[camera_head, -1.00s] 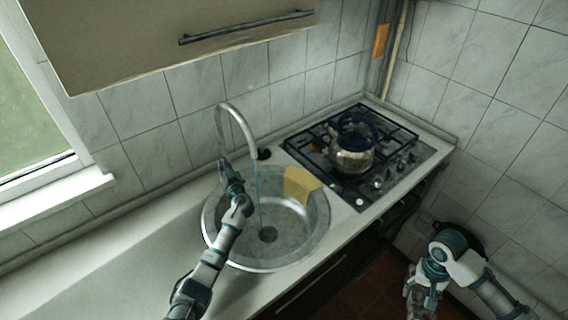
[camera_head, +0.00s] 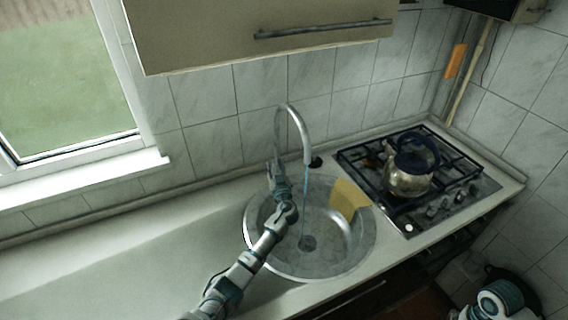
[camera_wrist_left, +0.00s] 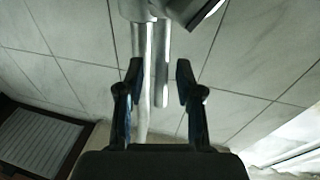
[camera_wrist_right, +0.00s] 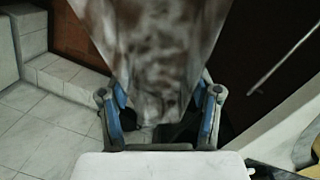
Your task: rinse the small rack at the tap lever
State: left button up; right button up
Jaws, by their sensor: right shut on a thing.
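The tap (camera_head: 298,125) arches over the round steel sink (camera_head: 362,247), and a thin stream of water (camera_head: 305,195) falls from its spout. My left gripper (camera_head: 273,165) is open at the tap's base. In the left wrist view its fingers (camera_wrist_left: 160,68) stand apart, with the tap's metal pipe (camera_wrist_left: 144,95) showing between them. A grey block at the top of that view may be the tap lever (camera_wrist_left: 200,10). My right gripper (camera_wrist_right: 160,108) is shut on a grey, brown-stained flat piece (camera_wrist_right: 150,45), possibly the small rack. The head view does not show this piece.
A yellow cloth (camera_head: 350,196) hangs over the sink's right rim. A kettle (camera_head: 410,180) stands on the gas hob (camera_head: 440,210) at right. The counter (camera_head: 110,265) left of the sink is clear. A wall cupboard (camera_head: 250,35) hangs above.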

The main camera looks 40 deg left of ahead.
pick_arm(q)
notch_tip(320, 180, up, 9)
jog(key=shift+r, duration=0.2)
dwell(0.4)
